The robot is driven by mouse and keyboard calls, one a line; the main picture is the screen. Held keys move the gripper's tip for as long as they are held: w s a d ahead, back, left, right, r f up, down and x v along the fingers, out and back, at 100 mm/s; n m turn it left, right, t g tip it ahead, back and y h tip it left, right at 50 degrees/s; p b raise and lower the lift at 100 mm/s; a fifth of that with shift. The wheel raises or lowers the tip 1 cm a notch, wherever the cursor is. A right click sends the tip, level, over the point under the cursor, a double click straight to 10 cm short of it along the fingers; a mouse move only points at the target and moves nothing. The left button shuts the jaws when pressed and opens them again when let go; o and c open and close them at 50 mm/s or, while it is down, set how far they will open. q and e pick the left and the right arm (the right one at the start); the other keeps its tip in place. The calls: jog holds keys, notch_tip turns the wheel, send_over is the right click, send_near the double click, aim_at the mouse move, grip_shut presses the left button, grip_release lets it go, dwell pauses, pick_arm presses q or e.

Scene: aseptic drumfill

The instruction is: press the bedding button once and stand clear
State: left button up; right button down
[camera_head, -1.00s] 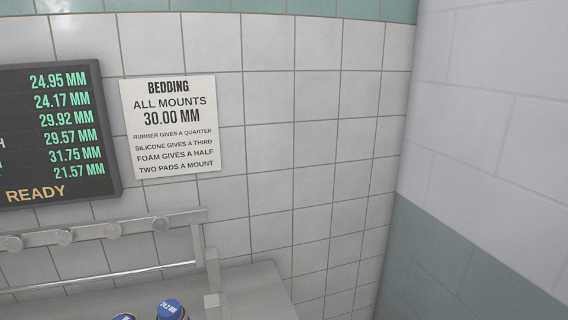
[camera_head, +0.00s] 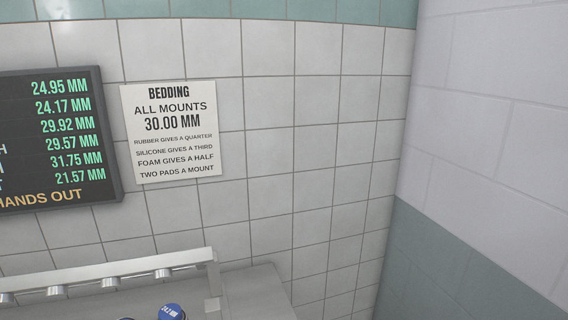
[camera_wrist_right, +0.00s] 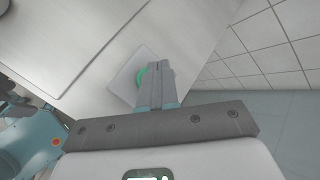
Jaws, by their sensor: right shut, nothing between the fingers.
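The bedding button (camera_wrist_right: 142,76) is a green disc on a pale square plate in the right wrist view, partly hidden by my fingers. My right gripper (camera_wrist_right: 155,66) is shut and empty, its fingertips over the button's right side; I cannot tell whether they touch it. The dark display (camera_head: 55,140) at the left of the head view lists millimetre values and an amber line ending in "HANDS OUT". A bar (camera_head: 130,272) with several round pads stands low at the left, its pads facing down. My left gripper is not in view.
A white bedding notice (camera_head: 170,132) hangs on the tiled wall. Blue-topped items (camera_head: 171,312) sit below the bar at the lower edge. A grey bench surface (camera_head: 262,290) ends near the right wall (camera_head: 490,130). Bare floor (camera_wrist_right: 290,125) shows right of the bench in the wrist view.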

notch_tip(320, 180, up, 6)
jog(key=p, duration=0.5)
